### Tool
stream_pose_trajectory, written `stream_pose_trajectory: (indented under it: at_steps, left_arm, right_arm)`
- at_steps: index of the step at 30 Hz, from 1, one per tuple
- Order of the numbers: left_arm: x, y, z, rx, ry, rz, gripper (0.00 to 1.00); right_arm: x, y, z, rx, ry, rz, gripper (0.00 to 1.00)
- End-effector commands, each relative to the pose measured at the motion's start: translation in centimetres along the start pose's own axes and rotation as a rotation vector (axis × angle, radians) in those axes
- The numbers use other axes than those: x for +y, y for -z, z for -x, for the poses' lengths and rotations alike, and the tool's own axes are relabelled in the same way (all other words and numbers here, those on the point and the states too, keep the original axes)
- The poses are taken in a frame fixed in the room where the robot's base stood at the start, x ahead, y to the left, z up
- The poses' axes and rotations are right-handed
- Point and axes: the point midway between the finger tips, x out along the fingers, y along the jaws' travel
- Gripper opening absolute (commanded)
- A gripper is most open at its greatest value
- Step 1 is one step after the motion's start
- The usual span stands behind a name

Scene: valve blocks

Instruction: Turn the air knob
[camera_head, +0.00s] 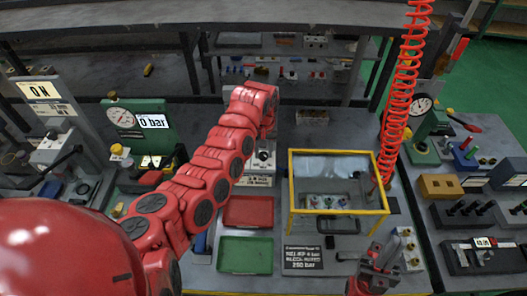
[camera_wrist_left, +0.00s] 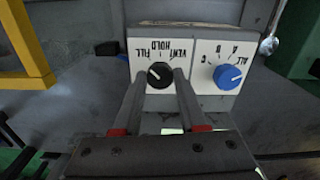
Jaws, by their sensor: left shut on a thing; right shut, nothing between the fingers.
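In the left wrist view a light panel carries a black knob (camera_wrist_left: 160,75) under the words FILL, HOLD and VENT, printed upside down in this view. A blue knob (camera_wrist_left: 228,77), marked ALL, A, B and C, sits to its right. My left gripper (camera_wrist_left: 166,80) is shut on the black knob, a finger on each side of it. In the head view my red left arm reaches over the bench to the back and its fingers are hidden. My right gripper (camera_head: 378,262) is shut and empty at the lower right, apart from the knobs.
A yellow-framed clear box (camera_head: 340,153) stands right of the left arm. A red tray (camera_head: 248,211) and a green tray (camera_head: 245,255) lie in front. A red coiled hose (camera_head: 402,80) hangs at the right. A green gauge block (camera_head: 140,125) stands on the left.

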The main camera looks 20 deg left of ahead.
Motion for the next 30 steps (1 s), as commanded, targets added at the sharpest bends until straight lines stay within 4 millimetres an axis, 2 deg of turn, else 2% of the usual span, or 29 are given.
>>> stream_pose_trajectory:
  at_steps: [14,30]
  left_arm:
    - [0.0,0.1,-0.1,0.003,-0.001,-0.071,0.0]
    - [0.0,0.1,-0.5,0.001,-0.001,-0.493,0.0]
  right_arm:
    - [0.0,-0.1,0.7,0.0,0.0,0.0,0.0]
    - [-0.2,-0.8,4.9,0.0,0.0,0.0,0.0]
